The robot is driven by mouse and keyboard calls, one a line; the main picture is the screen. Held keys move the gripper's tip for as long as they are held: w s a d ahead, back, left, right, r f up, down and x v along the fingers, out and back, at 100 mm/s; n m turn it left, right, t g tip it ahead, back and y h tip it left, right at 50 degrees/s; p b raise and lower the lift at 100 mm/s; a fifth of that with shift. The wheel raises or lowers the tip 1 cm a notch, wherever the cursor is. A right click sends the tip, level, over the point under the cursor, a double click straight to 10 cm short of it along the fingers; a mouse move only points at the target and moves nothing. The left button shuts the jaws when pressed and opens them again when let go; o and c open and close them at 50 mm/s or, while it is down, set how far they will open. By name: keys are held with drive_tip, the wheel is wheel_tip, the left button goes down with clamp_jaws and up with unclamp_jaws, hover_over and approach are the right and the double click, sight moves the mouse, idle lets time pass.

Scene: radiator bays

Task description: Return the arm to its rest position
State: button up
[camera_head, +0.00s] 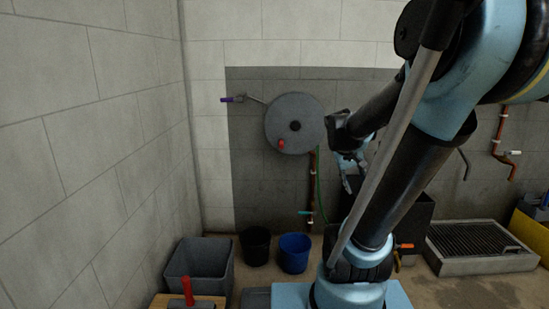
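My arm rises from its base in the lower middle and fills the right half of the head view, bent at the elbow near the top right corner. My gripper (352,178) hangs pointing down in front of the dark wall panel, just right of the round grey disc.
The round disc (294,123) has a purple-handled lever (232,99) at left. A pipe with a green-handled valve (307,213) runs below. A black bucket (255,246), blue bucket (295,253) and grey tub (199,265) stand on the floor. A grate (480,241) lies at right.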

drive_tip(key=s+a+f+y, duration=0.2)
drive_tip(key=s+a+f, duration=0.1)
drive_tip(key=s, duration=0.4)
drive_tip(key=s+a+f+y, duration=0.2)
drive_tip(key=s+a+f, duration=0.2)
drive_tip(key=s+a, duration=0.2)
drive_tip(key=shift+s+f+g, duration=0.3)
drive_tip(key=shift+s+g, duration=0.1)
drive_tip(key=shift+s, duration=0.6)
